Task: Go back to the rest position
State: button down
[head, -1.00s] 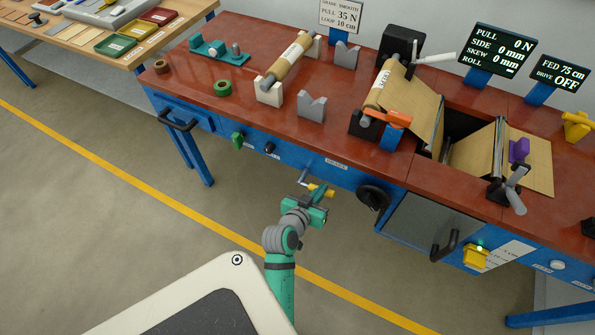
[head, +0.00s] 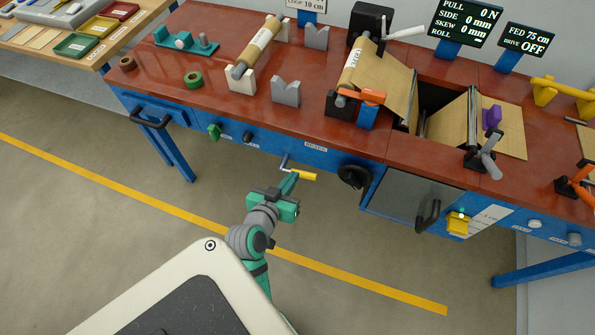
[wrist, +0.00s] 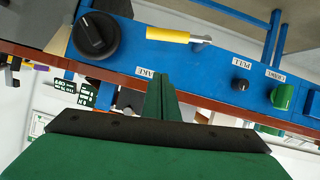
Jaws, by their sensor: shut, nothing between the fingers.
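My gripper (head: 289,184) is shut and empty, in front of the bench's blue front panel. In the head view its green fingertips are just left of the yellow crank handle (head: 303,176) under the BRAKE label. I cannot tell from that view whether they touch. In the wrist view the closed fingers (wrist: 160,97) point at the panel, and the yellow handle (wrist: 168,35) appears apart from them.
The red-brown bench (head: 240,105) carries a brown roll on supports (head: 258,45) and a winder with brown sheet (head: 385,75). Open floor (head: 90,220) lies at left.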

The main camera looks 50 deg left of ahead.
jog(key=shift+v, duration=1)
jog(key=shift+d+f, duration=0.1)
jog(key=d+f, duration=0.5)
jog(key=d, duration=0.5)
jog(key=s+d+r+m+t+h, duration=0.2)
jog(key=s+d, duration=0.4)
jog(key=d, duration=0.5)
jog(key=s+d+r+m+t+h, duration=0.1)
jog(key=s+d+r+m+h, duration=0.2)
jog(key=d, duration=0.9)
jog(key=s+m, duration=0.2)
jog(key=s, duration=0.1)
jog(key=shift+d+r+t+h, duration=0.25)
jog(key=shift+d+t+h, duration=0.05)
jog(key=shift+t, duration=0.1)
jog(key=shift+s, duration=0.15)
